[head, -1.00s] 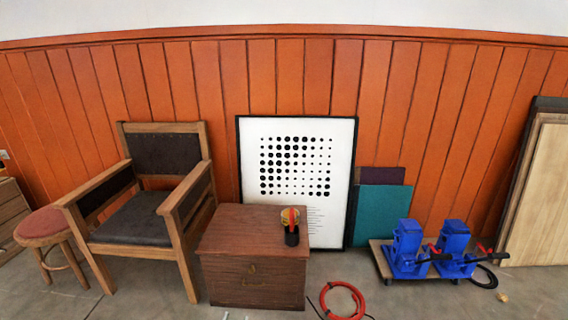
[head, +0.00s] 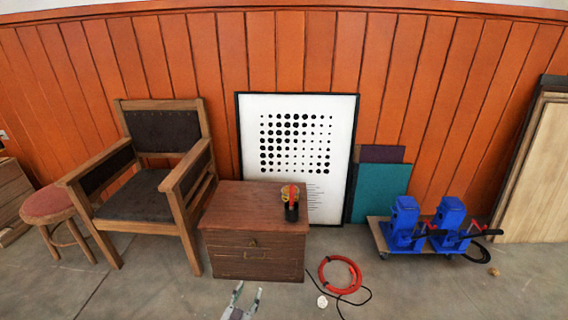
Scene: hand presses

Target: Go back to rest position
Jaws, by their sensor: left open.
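My left gripper (head: 241,298) shows at the bottom edge of the head view, left of centre. Its two fingers are spread apart with nothing between them. It appears in front of the brown wooden chest, apart from it. My right gripper is not in view. Two blue hand presses (head: 404,223) and (head: 447,222) with black and red handles stand upright on a low wheeled board (head: 378,235) at the right, far from my left gripper.
A wooden chest (head: 252,264) bears a small yellow, red and black item (head: 291,203). A red hose coil (head: 340,274) lies on the floor beside it. An armchair (head: 150,195) and a stool (head: 50,206) stand left. Framed panels lean on the orange wall. The front floor is mostly clear.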

